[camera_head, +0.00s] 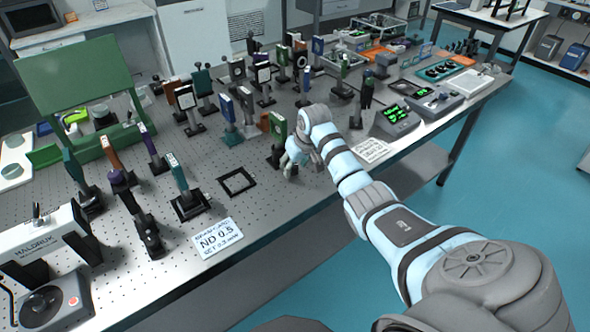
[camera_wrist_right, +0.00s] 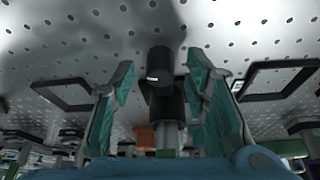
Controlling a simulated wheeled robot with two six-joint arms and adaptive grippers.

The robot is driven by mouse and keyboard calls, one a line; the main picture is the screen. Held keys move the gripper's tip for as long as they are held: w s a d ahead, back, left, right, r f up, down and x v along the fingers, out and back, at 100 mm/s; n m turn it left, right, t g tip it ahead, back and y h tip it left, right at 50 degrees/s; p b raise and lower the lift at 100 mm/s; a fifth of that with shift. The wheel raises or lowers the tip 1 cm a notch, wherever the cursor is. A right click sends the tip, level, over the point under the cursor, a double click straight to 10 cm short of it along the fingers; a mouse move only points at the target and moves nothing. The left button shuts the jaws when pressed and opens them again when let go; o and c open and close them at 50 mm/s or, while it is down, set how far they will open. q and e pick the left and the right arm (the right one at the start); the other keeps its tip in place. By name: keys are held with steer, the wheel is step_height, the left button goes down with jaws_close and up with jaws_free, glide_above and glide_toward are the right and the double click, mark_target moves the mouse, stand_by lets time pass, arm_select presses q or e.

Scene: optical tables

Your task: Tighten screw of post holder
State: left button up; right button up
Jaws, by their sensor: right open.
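My right gripper (camera_head: 297,160) is open at the near edge of the optical table (camera_head: 235,160), beside an upright post with a green-topped mount (camera_head: 278,127). In the right wrist view, my right gripper's teal-padded fingers (camera_wrist_right: 163,95) are spread on both sides of a black post holder (camera_wrist_right: 166,105). A darker round part with a small light mark (camera_wrist_right: 158,65) shows at its end towards the perforated table top. Gaps show between the fingers and the holder. I cannot clearly make out the screw. My left gripper is not in view.
An empty black square frame (camera_head: 237,181) lies left of my right gripper, and an ND 0.5 card (camera_head: 217,238) lies near the front edge. Several mounted optics crowd the table behind. A grey instrument with green digits (camera_head: 397,121) stands to the right.

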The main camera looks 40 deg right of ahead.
steer(key=shift+w+f, duration=0.2)
steer(key=shift+f, duration=0.35)
jaws_close()
steer(key=shift+r+n+p, duration=0.25)
steer(key=shift+n+p, duration=0.2)
steer(key=shift+n, duration=0.05)
steer(key=shift+d+f+n+y, duration=0.1)
steer(key=shift+f+n+y, duration=0.1)
steer(key=shift+n+y, duration=0.1)
jaws_free()
steer(key=v, duration=1.2)
